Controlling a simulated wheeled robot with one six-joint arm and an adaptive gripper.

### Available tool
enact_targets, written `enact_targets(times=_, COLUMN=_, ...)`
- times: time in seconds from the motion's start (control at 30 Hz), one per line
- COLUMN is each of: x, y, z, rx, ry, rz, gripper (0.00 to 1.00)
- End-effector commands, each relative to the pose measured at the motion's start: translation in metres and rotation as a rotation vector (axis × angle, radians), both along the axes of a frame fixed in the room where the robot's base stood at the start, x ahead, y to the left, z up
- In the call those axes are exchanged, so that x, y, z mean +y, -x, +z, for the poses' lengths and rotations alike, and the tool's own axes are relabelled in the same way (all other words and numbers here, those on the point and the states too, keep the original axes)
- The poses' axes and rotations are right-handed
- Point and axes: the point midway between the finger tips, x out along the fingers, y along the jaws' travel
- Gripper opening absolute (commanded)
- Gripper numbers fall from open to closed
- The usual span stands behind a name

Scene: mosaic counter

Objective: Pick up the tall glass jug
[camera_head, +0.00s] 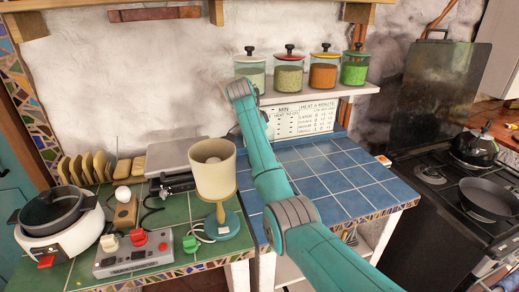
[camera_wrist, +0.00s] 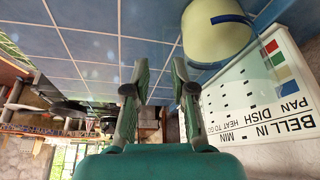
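I cannot make out a tall glass jug for certain in either view. In the wrist view, a pale yellowish, rounded vessel (camera_wrist: 212,35) with a dark blue curved band shows at the top right, over blue tiles; I cannot tell whether it is the jug. My gripper (camera_wrist: 160,65) is open, with its two fingers apart and nothing between them. The rounded vessel is to the right of the fingertips and apart from them. In the head view, my arm reaches up across the blue-tiled counter (camera_head: 345,180) towards the wall, and my gripper cannot be made out there.
Several lidded glass jars (camera_head: 289,78) stand on a wall shelf (camera_head: 362,89), above a printed sign (camera_head: 303,118). A cream lamp (camera_head: 213,172), a white cooker (camera_head: 62,238) and a control box (camera_head: 133,253) crowd the green counter at left. A stove (camera_head: 440,180) stands at right.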

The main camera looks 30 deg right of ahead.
Motion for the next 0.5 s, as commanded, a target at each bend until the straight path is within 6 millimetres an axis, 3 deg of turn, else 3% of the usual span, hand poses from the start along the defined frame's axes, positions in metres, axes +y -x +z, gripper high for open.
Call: enact_targets(times=0.5, x=-0.014, y=0.0, z=-0.048, rx=0.004, ry=-0.002, rz=0.0, gripper=0.24)
